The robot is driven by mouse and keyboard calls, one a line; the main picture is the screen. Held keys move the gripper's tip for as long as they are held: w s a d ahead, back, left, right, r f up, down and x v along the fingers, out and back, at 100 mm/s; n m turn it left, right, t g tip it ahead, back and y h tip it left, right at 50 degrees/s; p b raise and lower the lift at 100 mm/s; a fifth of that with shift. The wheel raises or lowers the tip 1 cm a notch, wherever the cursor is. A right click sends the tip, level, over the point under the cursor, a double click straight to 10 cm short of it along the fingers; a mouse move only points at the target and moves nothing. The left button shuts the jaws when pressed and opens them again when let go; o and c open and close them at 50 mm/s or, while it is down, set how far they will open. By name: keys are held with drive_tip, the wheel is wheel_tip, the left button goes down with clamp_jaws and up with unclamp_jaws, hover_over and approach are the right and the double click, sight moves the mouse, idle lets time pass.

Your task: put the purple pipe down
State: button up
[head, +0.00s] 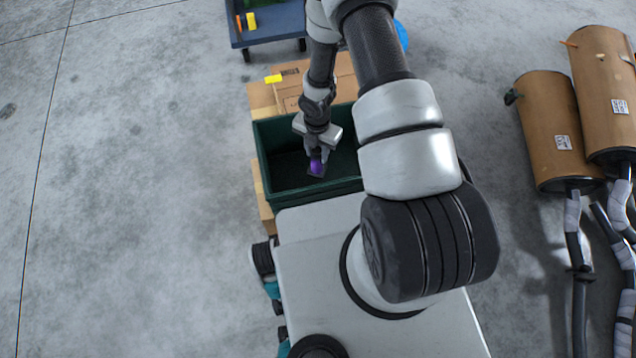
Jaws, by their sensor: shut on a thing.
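The purple pipe (316,165) shows as a small purple piece between the fingers of my gripper (316,168). My gripper is shut on it and points down over the dark green bin (285,197). Most of the pipe is hidden by the fingers. I cannot tell how far the pipe is above the bin floor, or whether it touches it.
Cardboard boxes (290,92) stand behind the bin, with a yellow piece (273,78) on them. A dark blue cart (275,22) is at the top. Brown mufflers (548,125) with wrapped pipes lie at the right. The floor at left is clear.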

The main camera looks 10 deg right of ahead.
sight(314, 173)
drive_tip(key=f+n, duration=0.2)
drive_tip(key=a+f+n+b, duration=0.1)
drive_tip(key=f, duration=0.1)
drive_tip(key=f+n+b, duration=0.1)
drive_tip(key=f+n, duration=0.1)
drive_tip(key=f, duration=0.1)
drive_tip(key=shift+s+a+n, duration=0.2)
drive_tip(key=shift+s+n, duration=0.05)
drive_tip(key=shift+n, duration=0.35)
wheel_tip(314, 173, down, 6)
drive_tip(key=shift+r+b, duration=0.2)
drive_tip(key=shift+b, duration=0.45)
drive_tip(key=shift+f+b, duration=0.5)
drive_tip(key=shift+f, duration=1.75)
drive_tip(key=shift+f, duration=0.2)
drive_tip(key=o, duration=1)
drive_tip(key=shift+r, duration=0.1)
